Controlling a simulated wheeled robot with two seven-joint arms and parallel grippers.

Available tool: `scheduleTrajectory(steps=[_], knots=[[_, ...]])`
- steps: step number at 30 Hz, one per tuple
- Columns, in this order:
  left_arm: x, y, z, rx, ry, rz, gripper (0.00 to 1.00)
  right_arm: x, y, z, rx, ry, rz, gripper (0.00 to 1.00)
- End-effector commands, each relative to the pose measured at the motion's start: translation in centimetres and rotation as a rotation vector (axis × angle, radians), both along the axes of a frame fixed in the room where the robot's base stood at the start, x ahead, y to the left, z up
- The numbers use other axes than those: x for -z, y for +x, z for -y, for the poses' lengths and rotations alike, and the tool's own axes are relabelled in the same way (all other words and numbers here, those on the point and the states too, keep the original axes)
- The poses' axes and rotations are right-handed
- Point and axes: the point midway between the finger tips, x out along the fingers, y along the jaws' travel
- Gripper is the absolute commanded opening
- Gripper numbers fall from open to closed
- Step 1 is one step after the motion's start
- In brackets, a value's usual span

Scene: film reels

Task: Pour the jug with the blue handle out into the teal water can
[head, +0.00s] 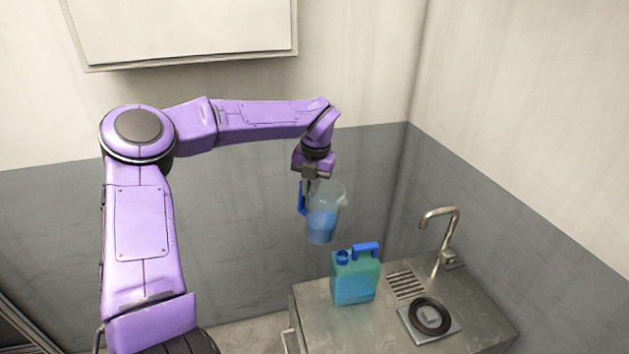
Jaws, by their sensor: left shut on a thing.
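A clear jug (322,222) with a blue handle (302,198) hangs in the air, roughly upright, with blue liquid in its lower part. My left gripper (307,188) is shut on the jug at its handle side, coming down from above. The teal water can (354,279) stands upright on the metal counter, with a blue handle on top and a round blue opening (342,257) at its top left. In the picture the jug is above and a little left of the can, apart from it. My right gripper is not in view.
The metal counter (320,318) holds a curved tap (440,232), a slotted drain (405,285) and a square plate with a black ring (432,317), all right of the can. Walls close in behind and at right. A white cabinet (180,30) hangs at upper left.

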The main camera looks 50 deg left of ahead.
Motion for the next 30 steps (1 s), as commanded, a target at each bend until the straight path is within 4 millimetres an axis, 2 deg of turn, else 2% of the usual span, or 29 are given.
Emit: scheduleTrajectory(steps=[6,7,12,20,22,30], knots=[[2.2,0.1,1.2,0.017,0.428,-0.049,0.0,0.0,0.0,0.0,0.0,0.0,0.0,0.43],[2.9,0.2,1.3,0.014,0.456,-0.048,0.0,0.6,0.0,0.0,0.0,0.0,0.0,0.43],[4.9,0.3,2.0,0.009,0.553,-0.054,0.0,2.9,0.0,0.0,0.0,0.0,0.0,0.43],[7.0,0.5,2.8,0.009,0.686,-0.066,0.0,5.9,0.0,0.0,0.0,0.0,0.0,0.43],[6.3,0.5,2.8,0.006,0.688,-0.065,0.0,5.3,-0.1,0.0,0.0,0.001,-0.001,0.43],[6.4,0.5,2.9,0.006,0.687,-0.066,0.0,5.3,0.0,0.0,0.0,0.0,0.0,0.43]])
